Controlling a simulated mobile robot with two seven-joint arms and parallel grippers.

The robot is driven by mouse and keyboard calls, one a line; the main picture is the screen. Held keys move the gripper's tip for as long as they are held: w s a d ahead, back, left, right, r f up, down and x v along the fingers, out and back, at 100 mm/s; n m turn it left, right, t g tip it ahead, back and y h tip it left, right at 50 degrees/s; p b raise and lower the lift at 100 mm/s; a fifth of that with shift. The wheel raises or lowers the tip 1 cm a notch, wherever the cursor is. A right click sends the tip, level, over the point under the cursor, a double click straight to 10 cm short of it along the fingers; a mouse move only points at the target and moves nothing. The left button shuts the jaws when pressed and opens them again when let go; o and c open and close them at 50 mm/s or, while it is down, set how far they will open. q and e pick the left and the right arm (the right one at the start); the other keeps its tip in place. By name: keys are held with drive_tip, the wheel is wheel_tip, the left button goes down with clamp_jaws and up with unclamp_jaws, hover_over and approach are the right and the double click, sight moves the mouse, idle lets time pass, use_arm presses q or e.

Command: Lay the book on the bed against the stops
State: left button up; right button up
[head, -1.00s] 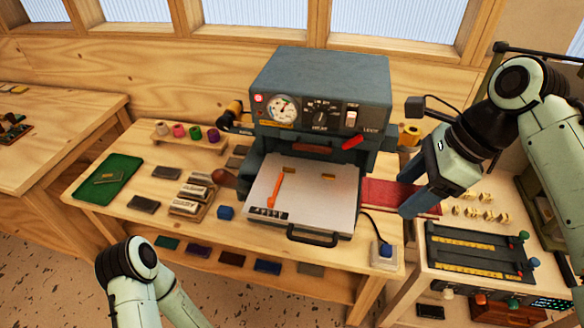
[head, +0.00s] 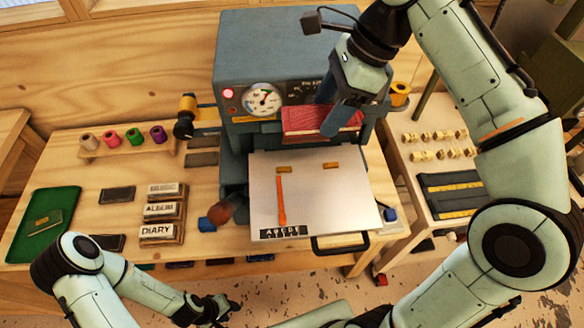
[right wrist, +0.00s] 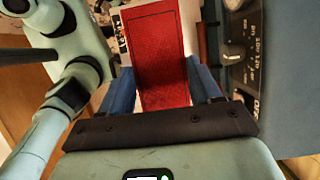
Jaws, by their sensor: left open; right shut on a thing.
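The red book (head: 300,122) is held by my right gripper (head: 340,112) in front of the machine's face, above the back of the bed. In the right wrist view the red cover (right wrist: 165,60) lies between the blue fingers (right wrist: 163,92). The pale bed (head: 345,205) is bare of the book. Two small brass stops, a left one (head: 283,169) and a right one (head: 331,165), sit near its back. An orange strip (head: 282,200) lies on it lengthwise. My left gripper (head: 215,310) is open and empty at the bottom, off the table's front.
The grey press (head: 240,65) rises behind the bed, its lever knob (head: 226,207) at the bed's left. A black handle (head: 340,243) projects in front.

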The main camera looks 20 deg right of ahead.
drive_tip(key=shift+w+a+f, duration=0.1)
drive_tip(key=shift+w+f, duration=0.05)
wheel_tip(320, 180, down, 10)
drive_tip(key=b, duration=0.4)
hover_over(312, 183)
drive_tip(key=d, duration=0.1)
drive_tip(key=f, duration=0.4)
drive_tip(key=shift+s+d+f, duration=0.2)
drive_tip(key=shift+s+f, duration=0.1)
drive_tip(key=shift+f, duration=0.1)
use_arm(q)
drive_tip(key=s+f+b, duration=0.1)
drive_tip(key=s+f, duration=0.5)
drive_tip(key=f, duration=0.1)
drive_tip(key=shift+s+g, duration=0.25)
drive_tip(key=shift+g, duration=0.15)
use_arm(e)
drive_tip(key=shift+f, duration=2.45)
use_arm(q)
drive_tip(key=shift+a, duration=0.1)
use_arm(e)
drive_tip(key=shift+w, duration=0.1)
drive_tip(key=shift+f, duration=0.15)
drive_tip(key=o, duration=1.1)
use_arm(q)
drive_tip(key=shift+f, duration=0.15)
